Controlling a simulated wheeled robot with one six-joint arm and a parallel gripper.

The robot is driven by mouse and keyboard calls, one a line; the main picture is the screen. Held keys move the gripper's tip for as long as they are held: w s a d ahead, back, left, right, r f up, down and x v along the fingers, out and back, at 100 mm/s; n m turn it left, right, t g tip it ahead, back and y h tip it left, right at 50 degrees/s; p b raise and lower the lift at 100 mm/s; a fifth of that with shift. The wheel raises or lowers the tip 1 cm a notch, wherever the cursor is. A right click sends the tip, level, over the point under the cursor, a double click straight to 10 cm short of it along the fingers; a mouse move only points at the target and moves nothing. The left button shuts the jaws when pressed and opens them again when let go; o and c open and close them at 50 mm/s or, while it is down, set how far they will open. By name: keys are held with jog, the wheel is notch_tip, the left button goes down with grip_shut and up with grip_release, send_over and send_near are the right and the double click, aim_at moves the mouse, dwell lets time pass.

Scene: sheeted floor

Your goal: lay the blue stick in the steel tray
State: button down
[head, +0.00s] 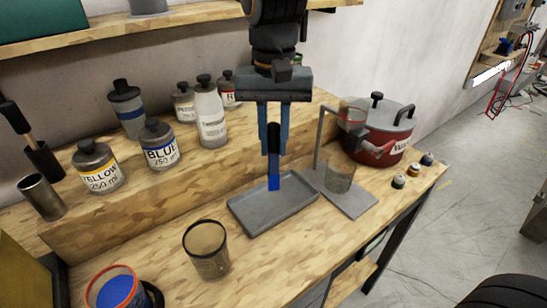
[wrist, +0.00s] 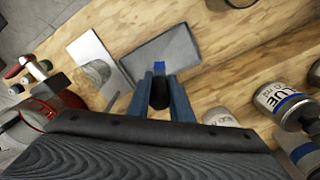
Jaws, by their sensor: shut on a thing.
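The blue stick (head: 273,181) hangs upright from my gripper (head: 273,145), its blue end down and its dark upper part between the fingers. My gripper is shut on the stick. The grey steel tray (head: 252,222) lies flat on the wooden bench right below. In the head view the stick's lower end overlaps the tray; I cannot tell whether it touches. In the wrist view the stick's blue end (wrist: 159,66) shows just past the fingertips (wrist: 160,80), over the near part of the tray (wrist: 178,48).
A glass jar (head: 207,250) stands left of the tray. A glass beaker (head: 339,177) on a grey stand and a red pot (head: 378,140) are on the right. Labelled bottles, including BLUE (head: 159,146), line the raised shelf behind. A cup of blue (head: 115,290) is front left.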

aim_at(274, 150)
jog(key=shift+f+p, duration=0.3)
jog(key=shift+f, duration=1.9)
jog(key=c, duration=1.6)
grip_release()
notch_tip(274, 150, up, 12)
jog(key=shift+r+b, duration=0.2)
jog(key=shift+b, duration=0.85)
jog(key=shift+s, duration=0.1)
